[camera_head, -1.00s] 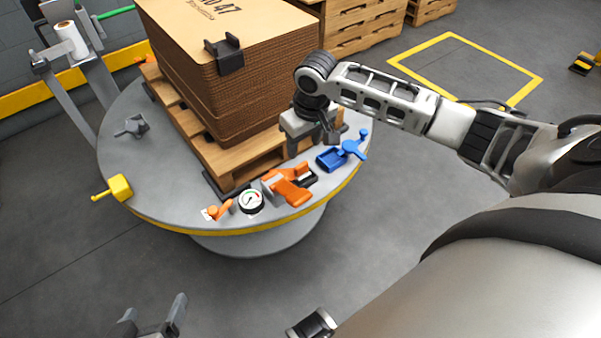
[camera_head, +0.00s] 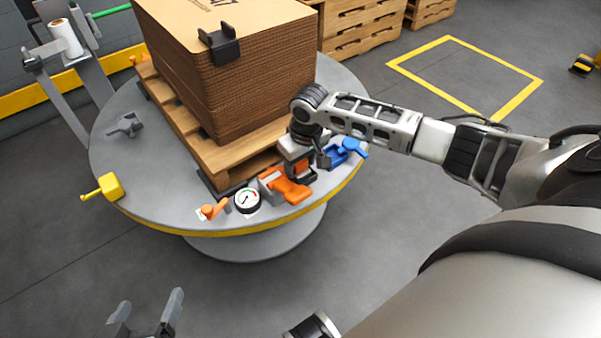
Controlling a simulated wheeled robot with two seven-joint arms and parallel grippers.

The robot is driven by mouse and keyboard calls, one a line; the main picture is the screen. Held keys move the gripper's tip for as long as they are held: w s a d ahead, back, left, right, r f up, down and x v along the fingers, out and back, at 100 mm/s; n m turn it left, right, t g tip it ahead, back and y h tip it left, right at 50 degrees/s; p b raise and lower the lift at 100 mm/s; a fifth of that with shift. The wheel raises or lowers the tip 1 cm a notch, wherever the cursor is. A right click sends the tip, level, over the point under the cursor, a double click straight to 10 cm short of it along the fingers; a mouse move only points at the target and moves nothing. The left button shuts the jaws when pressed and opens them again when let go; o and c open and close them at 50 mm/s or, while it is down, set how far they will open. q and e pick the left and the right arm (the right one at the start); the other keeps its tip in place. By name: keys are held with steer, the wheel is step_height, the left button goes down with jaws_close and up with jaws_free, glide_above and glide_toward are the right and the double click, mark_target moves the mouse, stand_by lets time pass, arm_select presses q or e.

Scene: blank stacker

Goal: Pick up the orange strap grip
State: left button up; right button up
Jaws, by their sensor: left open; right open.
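The orange strap grip (camera_head: 288,191) appears to be the larger orange tool with a grey part at its left end. It lies on the front edge of the round grey table (camera_head: 150,185). My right gripper (camera_head: 300,174) is open and points down at the tool's right end, hiding part of it. I cannot tell whether the fingers touch it or hang just above. My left gripper (camera_head: 147,320) is open and empty over the floor at the bottom left, away from the table.
A round gauge (camera_head: 247,200) and a small orange piece (camera_head: 212,209) lie left of the tool. A blue tool (camera_head: 340,154) lies right, partly hidden. Behind stands a pallet (camera_head: 220,155) of stacked cardboard (camera_head: 255,80). A yellow tool (camera_head: 110,187) sits at the left rim.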

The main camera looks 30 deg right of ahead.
steer(key=c, duration=0.8)
steer(key=shift+c, duration=0.2)
steer(key=shift+r, duration=0.2)
